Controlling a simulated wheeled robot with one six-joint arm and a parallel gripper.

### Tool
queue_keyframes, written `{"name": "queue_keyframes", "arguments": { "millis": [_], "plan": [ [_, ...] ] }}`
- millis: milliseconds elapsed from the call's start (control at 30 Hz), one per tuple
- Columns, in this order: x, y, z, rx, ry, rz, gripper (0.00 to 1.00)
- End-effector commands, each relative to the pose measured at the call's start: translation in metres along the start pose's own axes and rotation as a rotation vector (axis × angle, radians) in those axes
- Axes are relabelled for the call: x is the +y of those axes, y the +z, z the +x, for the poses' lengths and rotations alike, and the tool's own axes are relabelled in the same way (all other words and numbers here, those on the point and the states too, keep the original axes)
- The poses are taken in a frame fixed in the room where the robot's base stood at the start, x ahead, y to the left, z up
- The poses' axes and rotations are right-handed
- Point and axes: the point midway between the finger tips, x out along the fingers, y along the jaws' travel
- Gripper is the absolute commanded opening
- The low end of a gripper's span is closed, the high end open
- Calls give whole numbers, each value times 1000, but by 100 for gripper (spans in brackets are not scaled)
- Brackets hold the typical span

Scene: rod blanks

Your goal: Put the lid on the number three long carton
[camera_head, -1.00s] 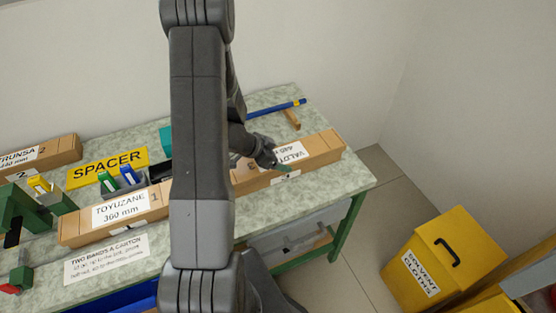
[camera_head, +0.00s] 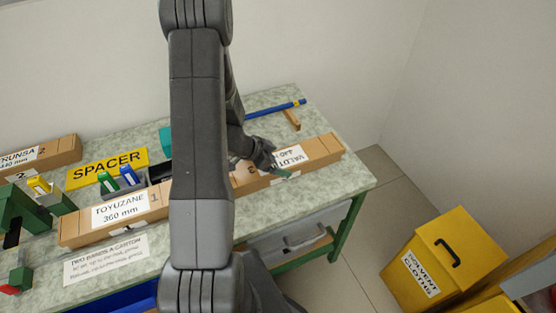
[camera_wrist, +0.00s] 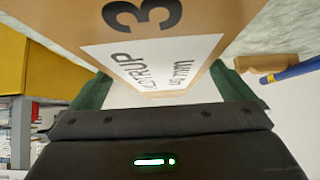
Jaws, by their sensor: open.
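The long brown carton marked 3 (camera_head: 318,150) lies at the right end of the bench, with a white name label on its top face. In the wrist view its top (camera_wrist: 160,55) fills the upper middle, showing the big 3 and the label. My gripper (camera_head: 277,170) is open at the carton's middle. In the wrist view its green fingertips (camera_wrist: 164,90) stand on either side of the carton's labelled part, with nothing clearly clamped. My arm hides the carton's left part. I cannot tell a separate lid from the carton body.
The carton marked 1 (camera_head: 90,228) lies to the left along the bench, the carton marked 2 (camera_head: 55,155) behind it. A yellow SPACER sign (camera_head: 105,168), small bins and a blue rod (camera_head: 285,107) on a wooden rest stand behind. A yellow solvent cloths bin (camera_head: 440,262) stands on the floor at right.

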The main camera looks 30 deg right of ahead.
Motion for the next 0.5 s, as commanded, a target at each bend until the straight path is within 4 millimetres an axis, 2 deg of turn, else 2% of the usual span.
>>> {"name": "queue_keyframes", "arguments": {
  "millis": [300,500],
  "plan": [
    [-1,0,-63,0,-5,1,100],
    [-1,0,-97,1,-3,0,100]
  ]
}}
